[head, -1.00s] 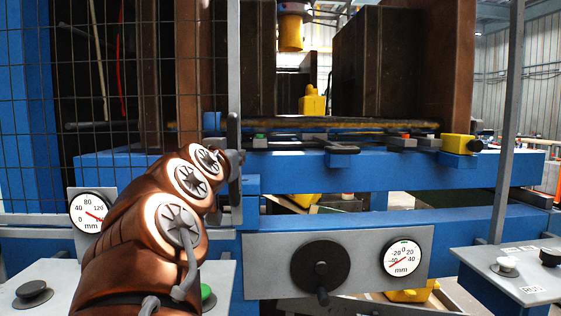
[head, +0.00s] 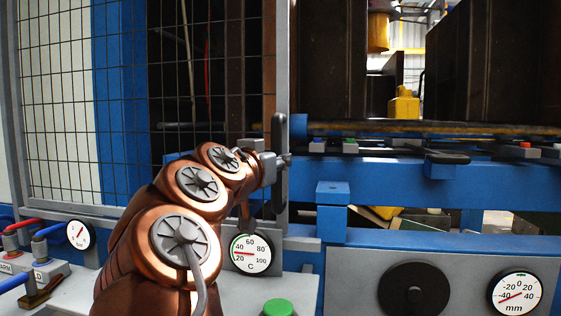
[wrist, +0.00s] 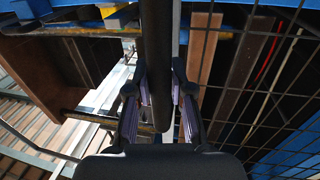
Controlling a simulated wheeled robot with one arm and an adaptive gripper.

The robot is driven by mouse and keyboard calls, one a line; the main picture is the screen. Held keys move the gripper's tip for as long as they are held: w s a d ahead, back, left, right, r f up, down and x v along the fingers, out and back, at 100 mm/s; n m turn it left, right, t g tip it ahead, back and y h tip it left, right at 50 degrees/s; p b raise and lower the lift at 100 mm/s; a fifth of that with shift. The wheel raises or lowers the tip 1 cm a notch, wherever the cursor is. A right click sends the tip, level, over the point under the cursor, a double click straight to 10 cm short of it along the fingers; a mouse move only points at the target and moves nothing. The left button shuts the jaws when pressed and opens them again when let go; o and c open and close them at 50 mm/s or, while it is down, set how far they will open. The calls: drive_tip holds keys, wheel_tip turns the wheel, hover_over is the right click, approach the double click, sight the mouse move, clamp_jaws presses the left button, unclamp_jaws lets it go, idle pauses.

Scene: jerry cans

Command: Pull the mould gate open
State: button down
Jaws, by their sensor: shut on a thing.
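The mould gate (head: 95,110) is a wire mesh panel with a grey frame on the left of the head view. A dark upright bar handle (head: 279,133) is on the frame's right edge. My gripper (head: 270,166) is shut on this handle around its lower part. In the wrist view, the fingers of my gripper (wrist: 155,92) stand on either side of the handle (wrist: 156,35), with mesh to the right. The machine opening to the right of the gate's edge is uncovered. My arm hides part of the lower gate.
A blue beam (head: 400,183) runs across the machine front. Below it are a black hand wheel (head: 413,290) and a mm dial (head: 516,296). A temperature dial (head: 250,254) and a green button (head: 279,307) are near my arm. A yellow can (head: 403,104) stands inside the machine.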

drive_tip(key=shift+r, duration=0.2)
drive_tip(key=c, duration=1)
unclamp_jaws()
drive_tip(key=shift+f, duration=0.1)
